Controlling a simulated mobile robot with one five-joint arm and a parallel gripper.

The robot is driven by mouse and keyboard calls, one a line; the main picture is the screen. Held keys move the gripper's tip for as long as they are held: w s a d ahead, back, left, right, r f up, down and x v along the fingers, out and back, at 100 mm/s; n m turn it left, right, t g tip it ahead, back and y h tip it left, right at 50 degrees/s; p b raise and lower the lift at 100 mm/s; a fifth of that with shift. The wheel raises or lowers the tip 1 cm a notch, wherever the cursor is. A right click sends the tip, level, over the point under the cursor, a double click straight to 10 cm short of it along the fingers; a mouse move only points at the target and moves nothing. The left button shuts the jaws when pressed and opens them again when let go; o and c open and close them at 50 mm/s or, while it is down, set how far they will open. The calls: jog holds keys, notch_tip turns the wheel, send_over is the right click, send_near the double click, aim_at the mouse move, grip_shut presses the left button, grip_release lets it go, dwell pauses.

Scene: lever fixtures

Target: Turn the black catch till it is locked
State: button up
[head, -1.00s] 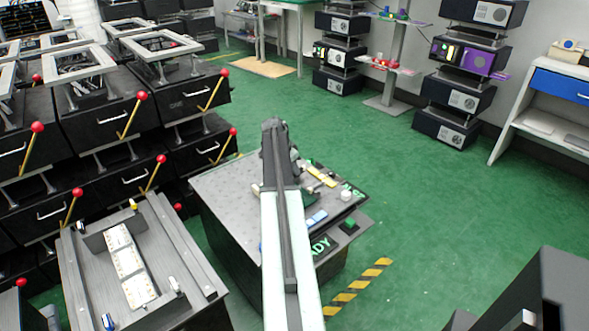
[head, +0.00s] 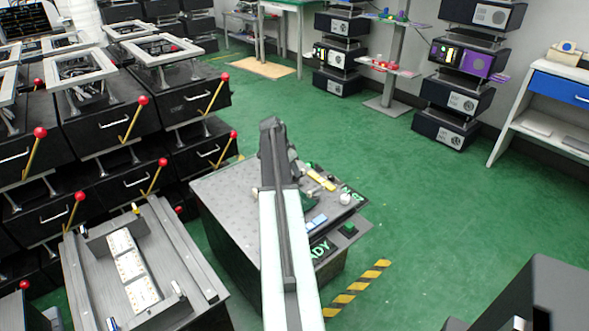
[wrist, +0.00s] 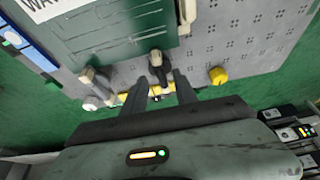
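The black catch (wrist: 157,66) shows in the wrist view as a small dark lever at the edge of a dark green panel (wrist: 115,35). I see no clear contact with the catch. In the head view my arm reaches over the grey fixture table (head: 225,190); the catch cannot be made out there, and my fingers are hidden.
Beside the catch in the wrist view are a beige lever (wrist: 93,77), a white knob (wrist: 92,103) and a yellow knob (wrist: 218,75). In the head view, black drawer units with red-knobbed levers (head: 143,100) stand at left. Green floor (head: 430,200) is open at right.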

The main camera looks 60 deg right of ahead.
jog(key=p+v, duration=0.3)
jog(key=v, duration=0.2)
jog(key=shift+r+p, duration=0.15)
jog(key=shift+p, duration=0.15)
